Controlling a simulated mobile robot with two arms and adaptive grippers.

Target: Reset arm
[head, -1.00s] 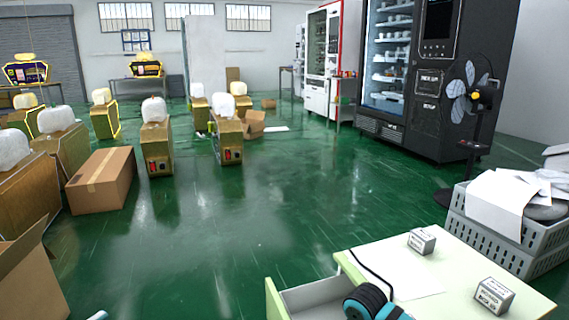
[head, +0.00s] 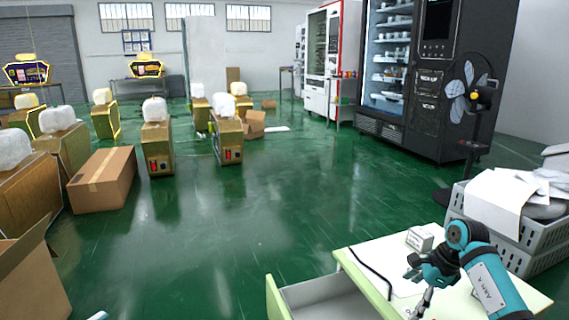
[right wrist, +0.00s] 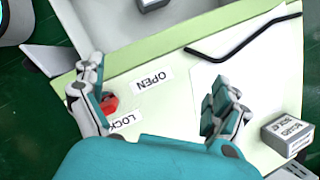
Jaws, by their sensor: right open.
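My right gripper (head: 424,282) reaches in from the lower right over the pale green table (head: 350,263) in the head view. In the right wrist view my right gripper (right wrist: 158,85) is open, its two fingers well apart. A red knob (right wrist: 110,103) lies close beside the left finger, partly covered by it. Labels reading OPEN (right wrist: 152,79) and LOCK (right wrist: 127,121) are near it. I cannot tell whether the finger touches the knob. Nothing shows between the fingers.
The table's drawer (head: 322,292) stands open. A small white box (head: 420,238) and a bent black rod (head: 368,268) lie on top. Grey crates (head: 505,227) with papers stand at the right, near a fan (head: 468,95) and black vending machine (head: 435,90). The middle floor is clear.

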